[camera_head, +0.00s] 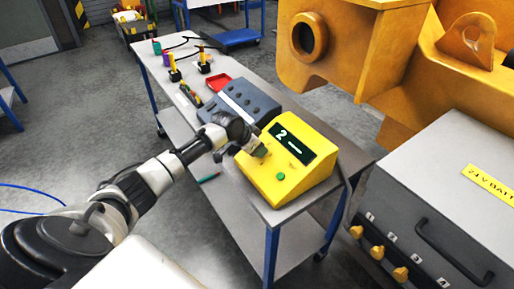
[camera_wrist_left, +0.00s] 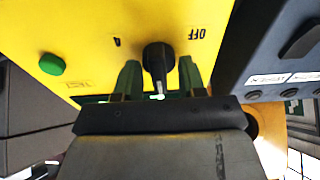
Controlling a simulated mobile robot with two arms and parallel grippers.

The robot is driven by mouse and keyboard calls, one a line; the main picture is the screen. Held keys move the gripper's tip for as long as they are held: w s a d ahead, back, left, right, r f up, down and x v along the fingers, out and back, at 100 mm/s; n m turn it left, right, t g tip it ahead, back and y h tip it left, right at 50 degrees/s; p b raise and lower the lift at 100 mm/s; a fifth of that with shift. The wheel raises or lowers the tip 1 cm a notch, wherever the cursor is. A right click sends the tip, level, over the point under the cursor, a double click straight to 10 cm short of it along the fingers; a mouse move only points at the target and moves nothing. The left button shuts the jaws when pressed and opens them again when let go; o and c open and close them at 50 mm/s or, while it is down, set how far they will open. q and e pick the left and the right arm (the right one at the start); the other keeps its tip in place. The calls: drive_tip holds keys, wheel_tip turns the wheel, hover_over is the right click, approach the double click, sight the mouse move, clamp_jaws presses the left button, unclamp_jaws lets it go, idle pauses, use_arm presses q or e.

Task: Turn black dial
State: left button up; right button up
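The black dial (camera_wrist_left: 158,58) sticks out of the yellow control box (camera_wrist_left: 95,30) in the left wrist view, with the marking "OFF" to its right. My left gripper (camera_wrist_left: 160,82) is open, its two green fingers on either side of the dial with a gap showing on each side. In the head view my left gripper (camera_head: 262,152) is at the left part of the sloped face of the yellow box (camera_head: 305,185) and hides the dial. The box's dark display shows "2" and a dash. My right gripper is not in view.
A green button (camera_head: 280,176) sits on the box's face, near the gripper. A grey control unit (camera_head: 243,100) stands right beside the box on the metal bench (camera_head: 345,160). A large grey cabinet (camera_head: 440,200) stands at the right.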

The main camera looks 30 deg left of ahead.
use_arm(q)
drive_tip(key=b+v, duration=0.2)
drive_tip(key=v, duration=0.9)
drive_tip(key=shift+f, duration=0.15)
idle(0.3)
